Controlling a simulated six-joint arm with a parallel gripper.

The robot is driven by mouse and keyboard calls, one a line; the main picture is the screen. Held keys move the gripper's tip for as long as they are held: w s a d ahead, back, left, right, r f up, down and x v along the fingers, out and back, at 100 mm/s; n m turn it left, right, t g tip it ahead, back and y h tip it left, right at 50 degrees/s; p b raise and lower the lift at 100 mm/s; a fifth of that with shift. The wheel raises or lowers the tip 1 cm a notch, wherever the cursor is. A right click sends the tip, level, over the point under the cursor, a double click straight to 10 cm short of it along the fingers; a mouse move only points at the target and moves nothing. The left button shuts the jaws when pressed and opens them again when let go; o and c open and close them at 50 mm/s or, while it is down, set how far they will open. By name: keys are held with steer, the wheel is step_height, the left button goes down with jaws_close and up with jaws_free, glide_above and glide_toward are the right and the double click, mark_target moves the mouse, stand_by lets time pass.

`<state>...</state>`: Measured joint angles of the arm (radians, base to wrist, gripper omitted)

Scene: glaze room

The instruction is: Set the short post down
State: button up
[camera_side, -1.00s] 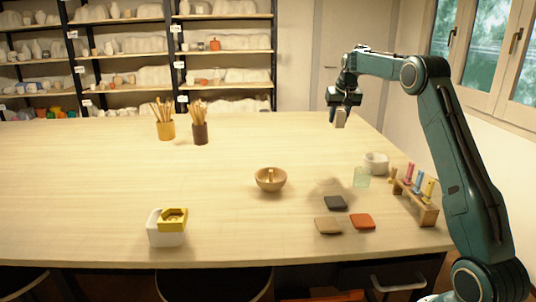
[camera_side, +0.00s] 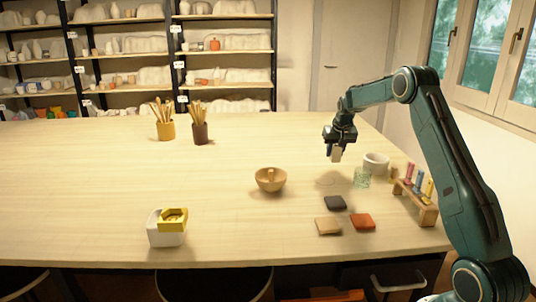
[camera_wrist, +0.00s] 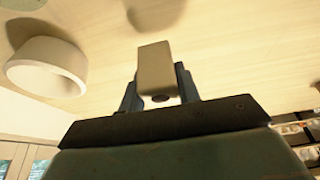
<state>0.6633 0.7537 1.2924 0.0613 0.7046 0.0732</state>
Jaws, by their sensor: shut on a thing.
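My gripper (camera_side: 336,149) is shut on a pale beige block, the short post (camera_side: 336,156), and holds it above the right part of the table. In the wrist view the short post (camera_wrist: 155,66) stands out between the two fingers of my gripper (camera_wrist: 158,88). It has a flat pale face and a dark round spot at its near end. Its shadow lies on the wood away from it, so it appears clear of the table (camera_side: 230,215).
A white ring-like cup (camera_side: 376,163) and a greenish glass (camera_side: 362,178) stand to the right. A dark tile (camera_side: 335,203), a tan tile (camera_side: 328,226) and a red tile (camera_side: 362,221) lie in front. A wooden bowl (camera_side: 270,181) is to the left, a tube rack (camera_side: 416,202) far right.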

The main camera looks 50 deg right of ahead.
mark_target(334, 161)
steer(key=shift+f, duration=2.1)
steer(key=shift+f, duration=0.15)
steer(key=o, duration=1)
steer(key=shift+v, duration=0.8)
steer(key=v, duration=1)
steer(key=shift+r, duration=0.35)
steer(key=shift+a, duration=0.1)
